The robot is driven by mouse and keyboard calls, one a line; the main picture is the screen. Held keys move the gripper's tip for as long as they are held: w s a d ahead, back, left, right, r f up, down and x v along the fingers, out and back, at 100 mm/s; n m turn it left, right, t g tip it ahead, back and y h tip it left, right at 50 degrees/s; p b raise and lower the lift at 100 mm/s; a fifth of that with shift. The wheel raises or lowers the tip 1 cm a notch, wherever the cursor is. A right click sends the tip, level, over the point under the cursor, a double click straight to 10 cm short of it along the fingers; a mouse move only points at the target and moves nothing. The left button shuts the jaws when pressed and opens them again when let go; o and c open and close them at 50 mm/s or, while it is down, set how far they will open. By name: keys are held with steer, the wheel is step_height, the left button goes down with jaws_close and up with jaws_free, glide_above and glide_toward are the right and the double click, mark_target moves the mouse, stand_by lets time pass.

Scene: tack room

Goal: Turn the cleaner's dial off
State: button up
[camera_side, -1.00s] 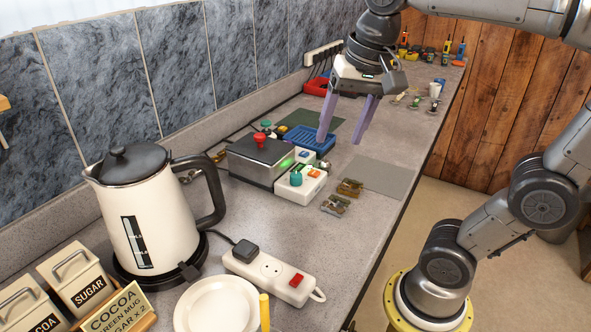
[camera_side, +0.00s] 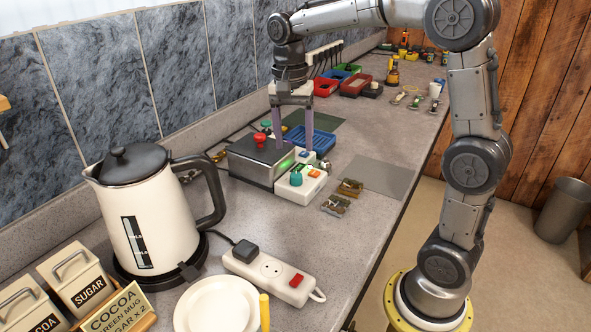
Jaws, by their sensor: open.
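A grey metal box with a dark top (camera_side: 258,160), which looks like the cleaner, sits on the counter. It has a red knob (camera_side: 260,140) on top and a lit green patch on its side. Against its right side is a white control box (camera_side: 300,185) with a teal knob (camera_side: 296,179) and an orange button. I cannot tell which knob is the cleaner's dial. My gripper (camera_side: 293,142) points down, open and empty, its two purple fingers over the far right end of the grey box. Whether the fingertips touch anything is unclear.
A blue tray (camera_side: 313,140) lies just behind the gripper. Small metal parts (camera_side: 342,196) and a grey mat (camera_side: 374,178) lie to the right. A kettle (camera_side: 150,215) and a power strip (camera_side: 272,274) stand in front.

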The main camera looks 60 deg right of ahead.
mark_target(296, 175)
steer(key=f, duration=0.8)
steer(key=shift+s+f, duration=0.15)
steer(key=shift+s, duration=0.05)
jaws_close()
